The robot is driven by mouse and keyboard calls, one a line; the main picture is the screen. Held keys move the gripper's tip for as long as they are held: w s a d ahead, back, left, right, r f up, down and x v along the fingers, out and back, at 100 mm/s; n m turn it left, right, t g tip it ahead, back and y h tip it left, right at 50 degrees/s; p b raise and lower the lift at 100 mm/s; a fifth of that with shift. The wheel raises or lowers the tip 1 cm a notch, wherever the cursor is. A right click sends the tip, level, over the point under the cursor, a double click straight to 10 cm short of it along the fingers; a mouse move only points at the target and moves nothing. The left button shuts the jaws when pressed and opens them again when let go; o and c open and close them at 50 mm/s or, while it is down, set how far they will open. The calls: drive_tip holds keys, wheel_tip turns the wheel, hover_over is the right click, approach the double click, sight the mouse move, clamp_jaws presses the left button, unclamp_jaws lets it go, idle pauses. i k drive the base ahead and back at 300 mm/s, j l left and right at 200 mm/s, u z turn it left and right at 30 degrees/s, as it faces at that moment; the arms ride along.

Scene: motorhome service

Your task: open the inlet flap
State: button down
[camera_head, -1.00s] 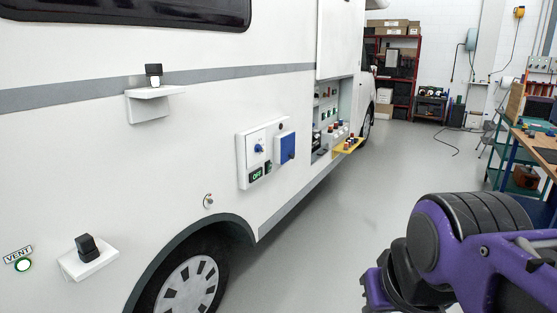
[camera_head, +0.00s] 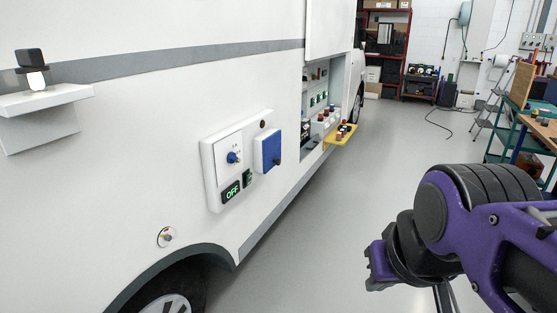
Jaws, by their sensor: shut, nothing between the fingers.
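The blue square inlet flap (camera_head: 267,151) sits on the right part of a white panel on the side of the white motorhome. It looks closed, lying flat over its housing, with a small dark knob near its right edge. A white plate with a blue rotary knob (camera_head: 233,157) is left of it, with a lit "OFF" display (camera_head: 231,193) below. My gripper (camera_head: 380,268) is at the lower right, over the floor, well apart from the flap. It is shut and empty; its fingertips are hard to make out.
An open service bay (camera_head: 320,110) with a yellow tray (camera_head: 341,135) sticks out from the motorhome further back. A white shelf (camera_head: 45,105) juts out at left. The wheel (camera_head: 165,300) is below. The floor between motorhome and workbench (camera_head: 535,130) is clear.

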sight(272, 145)
drive_tip(key=i+z, duration=0.1)
drive_tip(key=i, duration=0.5)
drive_tip(key=i+j, duration=0.15)
drive_tip(key=i, duration=0.4)
drive_tip(key=l+z, duration=0.05)
